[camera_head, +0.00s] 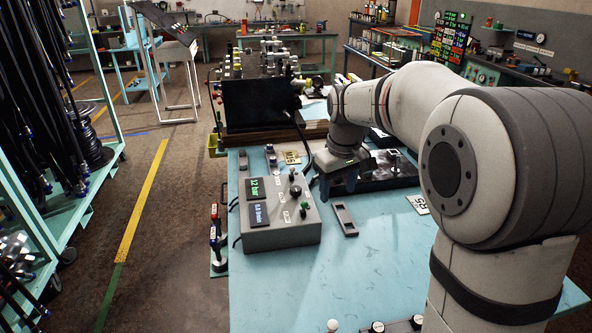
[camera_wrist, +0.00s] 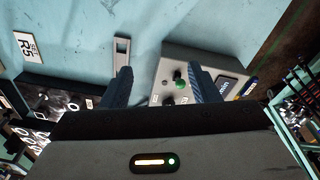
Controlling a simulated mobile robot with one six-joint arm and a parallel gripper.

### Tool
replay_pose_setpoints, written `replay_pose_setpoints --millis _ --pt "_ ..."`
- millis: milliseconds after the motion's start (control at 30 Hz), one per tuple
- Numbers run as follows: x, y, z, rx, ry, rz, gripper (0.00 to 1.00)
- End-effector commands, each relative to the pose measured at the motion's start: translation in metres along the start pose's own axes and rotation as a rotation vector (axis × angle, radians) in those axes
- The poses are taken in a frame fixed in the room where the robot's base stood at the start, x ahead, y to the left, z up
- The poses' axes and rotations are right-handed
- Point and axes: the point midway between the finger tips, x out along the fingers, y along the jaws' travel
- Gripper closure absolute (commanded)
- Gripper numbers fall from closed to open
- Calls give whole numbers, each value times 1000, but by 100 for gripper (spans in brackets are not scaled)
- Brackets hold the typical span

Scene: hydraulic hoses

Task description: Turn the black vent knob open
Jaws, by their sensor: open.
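A grey control box (camera_head: 262,238) stands on the blue table with a green display and a blue display. A black knob (camera_head: 296,190) sits on its top right part, behind a green knob (camera_head: 304,208). I take this black knob as the vent knob; its setting cannot be read. My gripper (camera_head: 337,184) is to the right of the box, pointing down, with its blue fingers apart and nothing between them. In the wrist view, the green knob (camera_wrist: 181,84) shows between the fingers, near the right one. A dark knob (camera_wrist: 168,100) shows just above the gripper body, partly hidden.
A slotted grey bar (camera_head: 345,219) lies on the table right of the box. A black manifold block (camera_head: 255,103) stands at the back. The table front (camera_head: 300,290) is mostly clear.

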Motion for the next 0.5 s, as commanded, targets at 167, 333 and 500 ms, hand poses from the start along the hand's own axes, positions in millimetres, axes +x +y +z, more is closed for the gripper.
replay_pose_setpoints --millis 167,333,500 --pt "4 7 -65 -130 -30 -18 45" --pt "20 8 -118 -254 -54 -35 45" --pt "41 5 -162 -368 -74 -51 45"
